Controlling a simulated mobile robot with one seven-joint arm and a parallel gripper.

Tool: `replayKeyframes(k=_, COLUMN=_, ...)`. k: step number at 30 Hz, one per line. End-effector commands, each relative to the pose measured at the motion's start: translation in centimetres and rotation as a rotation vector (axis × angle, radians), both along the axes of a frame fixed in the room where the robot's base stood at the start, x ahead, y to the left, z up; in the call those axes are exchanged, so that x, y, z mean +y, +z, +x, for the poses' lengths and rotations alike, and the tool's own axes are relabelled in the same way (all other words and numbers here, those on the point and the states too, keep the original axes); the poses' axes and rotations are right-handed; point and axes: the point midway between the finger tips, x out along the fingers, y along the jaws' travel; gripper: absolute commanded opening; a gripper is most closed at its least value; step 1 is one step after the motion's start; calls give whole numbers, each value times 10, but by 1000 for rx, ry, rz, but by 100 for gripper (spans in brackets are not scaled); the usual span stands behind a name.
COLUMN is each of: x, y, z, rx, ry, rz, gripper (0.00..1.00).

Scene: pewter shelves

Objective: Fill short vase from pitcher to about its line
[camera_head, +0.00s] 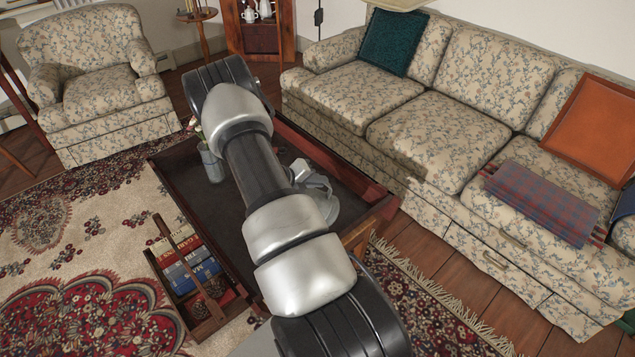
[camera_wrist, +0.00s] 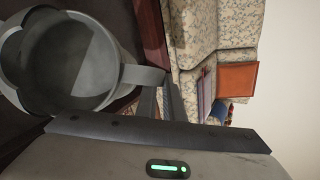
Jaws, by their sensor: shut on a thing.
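A grey pitcher (camera_wrist: 70,60) fills the upper left of the wrist view, its open mouth facing the camera. My gripper (camera_wrist: 168,98) is shut on the pitcher's handle (camera_wrist: 143,77). The inside is shadowed, with a paler patch; I cannot tell the water level. In the head view a grey rounded body (camera_head: 326,205), apparently the pitcher, shows partly behind my arm over the dark table. A small grey vessel (camera_head: 211,164) stands on the table left of my arm, with flowers at its top. It may be the short vase; no fill line can be made out.
The low table (camera_head: 205,225) has a raised reddish rim. A wooden caddy (camera_head: 190,293) with books adjoins its front left. A floral sofa (camera_head: 415,120) stands close on the right, an armchair (camera_head: 95,85) at the back left. My arm hides the table's middle.

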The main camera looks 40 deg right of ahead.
Motion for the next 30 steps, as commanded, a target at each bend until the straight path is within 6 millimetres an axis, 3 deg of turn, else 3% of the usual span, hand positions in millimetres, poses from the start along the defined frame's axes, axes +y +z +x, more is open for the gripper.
replayKeyframes(k=30, x=2, y=9, z=3, rx=19, ry=-2, rz=-38, gripper=0)
